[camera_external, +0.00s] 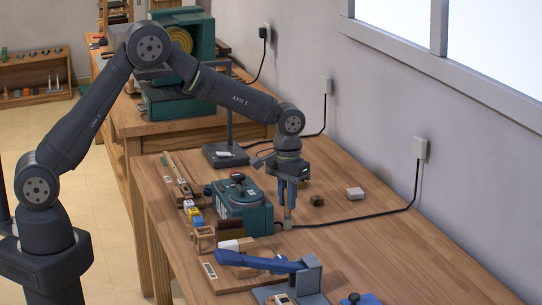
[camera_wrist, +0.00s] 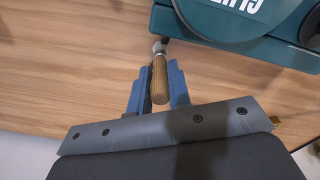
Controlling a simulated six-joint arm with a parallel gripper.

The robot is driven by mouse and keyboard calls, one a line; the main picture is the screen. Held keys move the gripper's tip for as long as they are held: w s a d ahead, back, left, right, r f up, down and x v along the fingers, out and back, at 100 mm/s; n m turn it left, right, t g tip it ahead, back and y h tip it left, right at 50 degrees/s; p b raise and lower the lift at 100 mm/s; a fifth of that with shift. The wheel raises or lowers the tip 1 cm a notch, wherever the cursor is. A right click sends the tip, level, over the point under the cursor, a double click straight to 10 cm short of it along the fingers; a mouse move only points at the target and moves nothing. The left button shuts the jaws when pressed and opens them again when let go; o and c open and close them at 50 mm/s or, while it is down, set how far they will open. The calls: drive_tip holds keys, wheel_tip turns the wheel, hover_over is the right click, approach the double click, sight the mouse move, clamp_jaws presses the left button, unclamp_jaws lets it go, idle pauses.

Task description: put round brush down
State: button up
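The round brush (camera_wrist: 160,78) has a light wooden handle and a grey metal end in the wrist view. It lies between the two blue fingers of my gripper (camera_wrist: 160,92), which appear closed against its handle. In the external view my gripper (camera_external: 287,190) points down over the bench, right of the teal machine. The round brush (camera_external: 287,215) hangs roughly upright below the fingers, its lower end close to the bench top. I cannot tell whether it touches the wood. Its bristles are not clear in either view.
The teal machine (camera_external: 240,205) stands just left of my gripper; its edge shows in the wrist view (camera_wrist: 240,45). A black cable (camera_external: 350,221) crosses the bench.

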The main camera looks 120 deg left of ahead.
drive_tip(key=o, duration=0.4)
drive_tip(key=shift+o, duration=0.2)
drive_tip(key=shift+o, duration=0.4)
wheel_tip(320, 180, up, 12)
drive_tip(key=shift+r, duration=0.15)
